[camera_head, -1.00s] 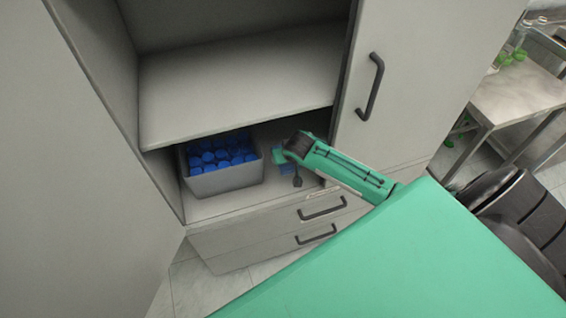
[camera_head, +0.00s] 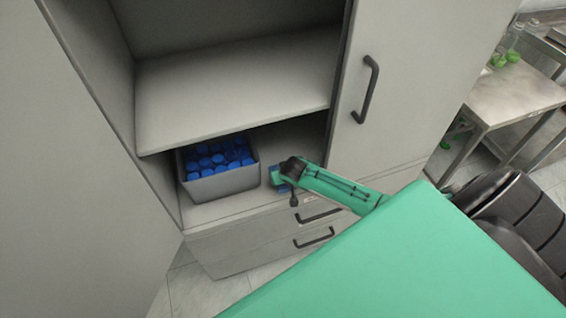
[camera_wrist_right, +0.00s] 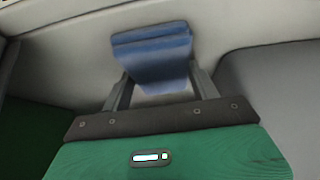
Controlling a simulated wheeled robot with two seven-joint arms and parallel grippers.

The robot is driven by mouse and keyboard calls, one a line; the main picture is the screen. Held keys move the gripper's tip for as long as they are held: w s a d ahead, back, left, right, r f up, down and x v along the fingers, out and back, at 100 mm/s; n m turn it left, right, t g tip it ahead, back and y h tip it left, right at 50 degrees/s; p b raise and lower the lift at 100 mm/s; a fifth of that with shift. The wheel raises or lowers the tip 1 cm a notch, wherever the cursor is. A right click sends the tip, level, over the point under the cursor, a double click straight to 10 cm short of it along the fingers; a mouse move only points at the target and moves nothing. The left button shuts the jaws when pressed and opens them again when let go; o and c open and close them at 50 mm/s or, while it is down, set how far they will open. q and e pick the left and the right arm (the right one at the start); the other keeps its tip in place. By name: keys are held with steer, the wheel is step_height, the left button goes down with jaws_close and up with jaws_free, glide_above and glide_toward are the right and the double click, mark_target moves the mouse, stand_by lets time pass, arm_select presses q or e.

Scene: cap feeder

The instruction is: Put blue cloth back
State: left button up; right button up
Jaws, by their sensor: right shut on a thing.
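The blue cloth (camera_wrist_right: 155,55) is a folded blue piece between the fingers of my right gripper (camera_wrist_right: 158,90) in the right wrist view. The gripper is shut on it. In the head view my right gripper (camera_head: 276,178) is at the lower shelf of the open cabinet, right of the grey bin, and only a little of the cloth (camera_head: 284,188) shows beside it. Whether the cloth touches the shelf cannot be told. My left gripper is not in view.
A grey bin (camera_head: 222,184) with several blue-capped items stands on the lower shelf (camera_head: 205,211) at left. The upper shelf (camera_head: 230,90) is empty and overhangs it. A closed door with a handle (camera_head: 366,90) is at right, drawers (camera_head: 250,245) below. A metal table (camera_head: 515,92) stands far right.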

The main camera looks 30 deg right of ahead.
steer(key=o, duration=0.9)
steer(key=shift+o, duration=0.2)
arm_select(q)
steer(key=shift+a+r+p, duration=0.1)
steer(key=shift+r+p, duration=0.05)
steer(key=shift+p, duration=0.2)
arm_select(e)
steer(key=v, duration=1.2)
steer(key=shift+r, duration=0.15)
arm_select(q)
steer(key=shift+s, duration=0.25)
